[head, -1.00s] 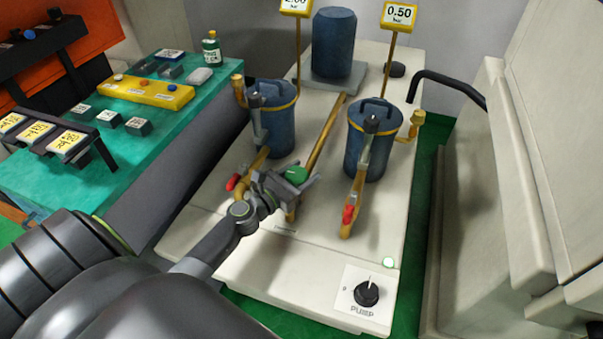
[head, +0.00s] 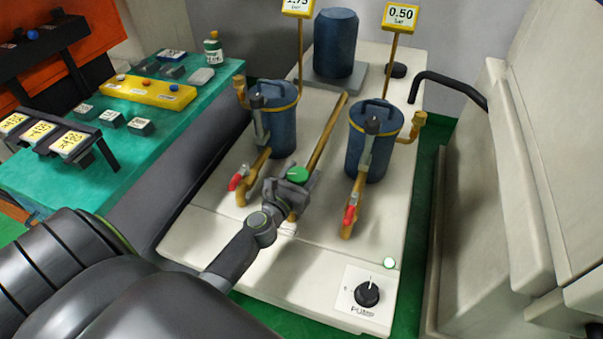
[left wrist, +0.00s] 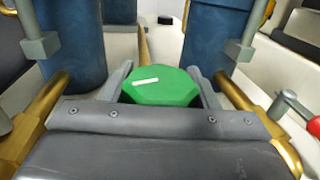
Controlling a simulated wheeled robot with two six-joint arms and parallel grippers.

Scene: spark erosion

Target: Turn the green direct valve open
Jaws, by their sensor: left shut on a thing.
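The green direct valve (head: 298,175) is a green knob on the middle brass pipe, between the two blue filter canisters. In the left wrist view the green knob (left wrist: 162,86) is faceted and carries a short white line, tilted slightly up to the right. My left gripper (head: 294,184) is at the knob with one finger on each side, shut on it. Its fingers also show in the left wrist view (left wrist: 160,90). The pipe under the knob is partly hidden by the gripper. My right gripper is not in view.
The left blue canister (head: 283,130) and right blue canister (head: 366,150) stand close behind, each with a red-handled valve (head: 237,181) (head: 350,214) on its pipe. A black pump knob (head: 367,293) is at the front right. Gauges (head: 401,16) stand at the back; the right reads 0.50.

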